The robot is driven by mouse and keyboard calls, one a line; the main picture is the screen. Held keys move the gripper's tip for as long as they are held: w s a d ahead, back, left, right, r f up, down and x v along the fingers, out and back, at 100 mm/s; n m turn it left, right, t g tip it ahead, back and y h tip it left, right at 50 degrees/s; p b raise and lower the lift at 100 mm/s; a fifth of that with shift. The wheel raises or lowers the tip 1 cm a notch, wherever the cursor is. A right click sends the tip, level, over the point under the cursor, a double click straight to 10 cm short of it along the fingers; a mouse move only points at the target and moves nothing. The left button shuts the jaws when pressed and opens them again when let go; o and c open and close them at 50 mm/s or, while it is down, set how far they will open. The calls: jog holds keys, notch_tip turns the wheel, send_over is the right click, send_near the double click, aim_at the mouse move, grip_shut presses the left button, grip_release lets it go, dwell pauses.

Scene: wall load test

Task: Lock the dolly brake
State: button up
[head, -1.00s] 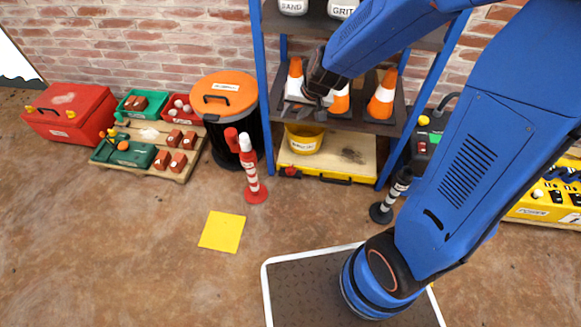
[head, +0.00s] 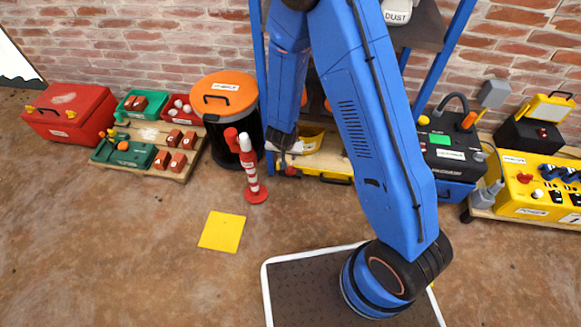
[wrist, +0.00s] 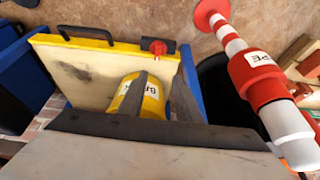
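A low pale platform with a yellow edge, which appears to be the dolly, sits under the shelf (wrist: 85,75). Its front has a black handle (wrist: 86,35) and a red knob (wrist: 158,47), possibly the brake; the knob also shows in the head view (head: 291,171). A yellow bucket (wrist: 152,103) stands on the platform. My gripper (head: 282,158) is low in front of the platform's left end, close to the knob. In the wrist view my gripper's two grey fingers (wrist: 164,74) are apart with nothing held; the knob lies just beyond their tips.
A red-and-white post (head: 250,175) stands close to the left of my gripper, beside a black bin with an orange lid (head: 222,95). Blue shelf posts (head: 262,75) frame the platform. A yellow mat (head: 222,231) lies on open floor. Yellow equipment (head: 540,190) stands at right.

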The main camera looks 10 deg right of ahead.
aim_at(291, 167)
jog(key=x, duration=1.8)
jog(key=shift+s+d+f, duration=0.2)
jog(key=shift+d+f, duration=0.05)
jog(key=shift+d, duration=0.1)
jog(key=shift+c, duration=0.7)
grip_shut()
